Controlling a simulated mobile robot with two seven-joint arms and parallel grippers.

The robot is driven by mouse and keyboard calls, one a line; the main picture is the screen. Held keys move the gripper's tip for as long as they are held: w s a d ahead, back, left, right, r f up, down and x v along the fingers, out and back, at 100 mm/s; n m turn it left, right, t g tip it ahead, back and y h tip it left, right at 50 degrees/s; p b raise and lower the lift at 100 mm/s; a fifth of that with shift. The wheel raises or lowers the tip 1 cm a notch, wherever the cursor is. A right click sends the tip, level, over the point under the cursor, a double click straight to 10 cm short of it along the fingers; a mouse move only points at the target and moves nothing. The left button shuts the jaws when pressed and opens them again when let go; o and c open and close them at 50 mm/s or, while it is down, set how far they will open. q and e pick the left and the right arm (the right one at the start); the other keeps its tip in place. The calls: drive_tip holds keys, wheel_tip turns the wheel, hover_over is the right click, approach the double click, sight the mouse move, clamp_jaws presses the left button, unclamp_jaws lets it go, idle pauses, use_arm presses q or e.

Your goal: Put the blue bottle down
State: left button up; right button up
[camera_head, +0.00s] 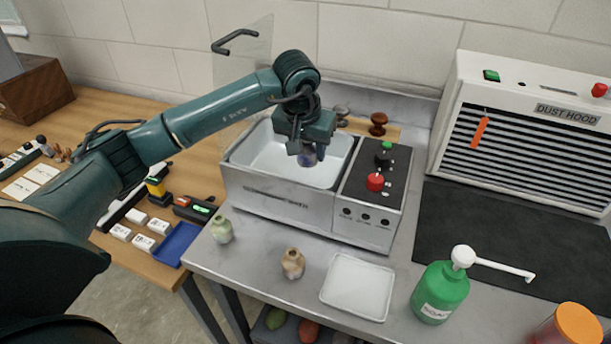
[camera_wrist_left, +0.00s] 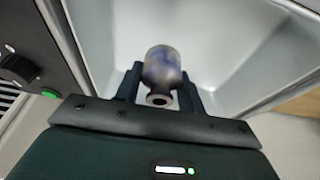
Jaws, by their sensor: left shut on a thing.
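My left gripper (camera_head: 306,148) is over the open basin of the metal ultrasonic washer (camera_head: 270,195). It is shut on the blue bottle (camera_head: 308,158), a small bluish vessel mostly hidden by the gripper in the head view. In the left wrist view the blue bottle (camera_wrist_left: 162,72) sits between the two fingers (camera_wrist_left: 160,88), its open mouth toward the camera, with the pale basin (camera_wrist_left: 225,40) behind it. I cannot tell whether the bottle touches the basin floor. My right gripper is not in view.
A green bottle (camera_head: 222,230) and a tan bottle (camera_head: 293,263) stand on the bench before the washer. A white tray (camera_head: 357,287) lies right of them, then a green pump bottle (camera_head: 440,292). The washer's clear lid (camera_head: 243,75) stands raised. The dark mat (camera_head: 480,240) looks clear.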

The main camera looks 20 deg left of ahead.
sight(310, 181)
use_arm(q)
wheel_tip(310, 181, down, 2)
drive_tip(key=shift+f+b, duration=0.2)
drive_tip(key=shift+b, duration=0.15)
wheel_tip(310, 181, down, 4)
drive_tip(key=shift+b, duration=1.15)
drive_tip(key=shift+f, duration=0.2)
drive_tip(key=shift+r, duration=0.1)
drive_tip(key=shift+f, duration=0.2)
drive_tip(key=o, duration=1)
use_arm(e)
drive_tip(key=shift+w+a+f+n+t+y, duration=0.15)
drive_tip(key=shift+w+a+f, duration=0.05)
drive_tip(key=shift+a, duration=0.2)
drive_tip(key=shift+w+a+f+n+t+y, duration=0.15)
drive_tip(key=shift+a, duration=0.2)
use_arm(q)
drive_tip(key=shift+r, duration=0.15)
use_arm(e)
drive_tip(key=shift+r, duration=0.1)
